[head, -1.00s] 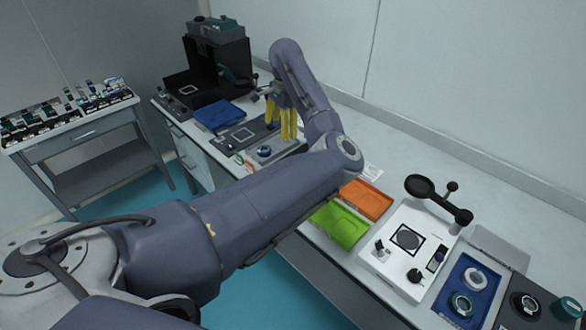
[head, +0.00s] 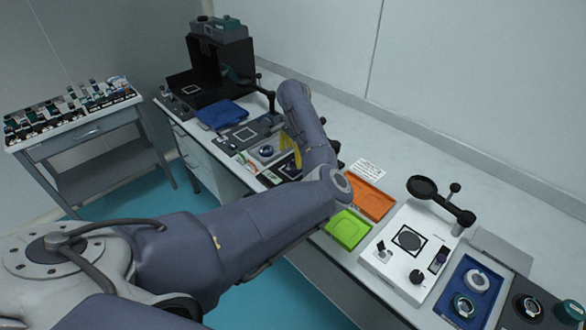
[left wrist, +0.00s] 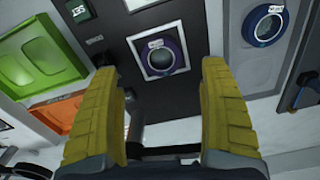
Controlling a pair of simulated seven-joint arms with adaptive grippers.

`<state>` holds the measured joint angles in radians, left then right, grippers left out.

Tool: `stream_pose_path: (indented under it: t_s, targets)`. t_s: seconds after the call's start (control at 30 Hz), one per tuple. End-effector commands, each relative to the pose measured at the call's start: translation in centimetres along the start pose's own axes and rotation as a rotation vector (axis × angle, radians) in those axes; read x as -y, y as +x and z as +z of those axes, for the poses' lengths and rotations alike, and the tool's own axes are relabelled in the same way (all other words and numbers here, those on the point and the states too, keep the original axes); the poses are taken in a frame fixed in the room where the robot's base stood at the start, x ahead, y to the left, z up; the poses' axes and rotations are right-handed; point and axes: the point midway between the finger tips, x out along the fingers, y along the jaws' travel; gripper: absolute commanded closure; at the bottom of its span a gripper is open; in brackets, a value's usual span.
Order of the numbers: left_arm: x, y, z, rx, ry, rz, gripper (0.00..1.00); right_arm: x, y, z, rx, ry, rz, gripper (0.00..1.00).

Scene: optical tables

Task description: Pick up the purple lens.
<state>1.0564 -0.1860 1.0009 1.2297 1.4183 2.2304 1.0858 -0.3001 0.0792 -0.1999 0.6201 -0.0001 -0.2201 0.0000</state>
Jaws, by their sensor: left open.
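A round lens with a dark purple rim (left wrist: 163,57) lies in a white square outline on a dark plate (left wrist: 205,12) in the left wrist view. In the head view my arm and gripper hide most of that spot. My left gripper (head: 290,158), with yellow fingers, is low over the dark plate. In the left wrist view its fingers (left wrist: 159,68) are open and empty, one to each side of the lens in the picture; I see no contact. A second round lens with a bluish rim (left wrist: 268,22) sits on a grey plate to the right. My right gripper is not in view.
A green tray (head: 347,229) and an orange tray (head: 368,200) lie beside the dark plate. A white instrument (head: 390,262) with a black arm and a blue tray (head: 482,312) with ringed parts stand to the right. A black box (head: 222,62) stands at the far end.

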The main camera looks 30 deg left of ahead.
Motion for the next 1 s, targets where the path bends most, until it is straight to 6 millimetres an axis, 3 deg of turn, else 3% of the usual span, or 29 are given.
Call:
stream_pose_path:
  t_s: [0.23, 0.6, 0.97, 1.0]
  targets:
    - [0.1, 1.1, 0.0, 0.001, 0.0, 0.0, 0.21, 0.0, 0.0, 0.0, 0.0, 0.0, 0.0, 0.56]
    - [0.2, 5.2, -0.2, 0.0, 0.001, 0.0, 0.21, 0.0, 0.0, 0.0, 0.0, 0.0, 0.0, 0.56]
    - [0.2, 5.6, -0.2, -0.001, 0.0, -0.001, 0.21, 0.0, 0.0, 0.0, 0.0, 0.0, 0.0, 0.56]
    - [0.2, 5.6, -0.2, -0.001, 0.0, -0.001, 0.25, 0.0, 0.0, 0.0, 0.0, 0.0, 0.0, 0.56]
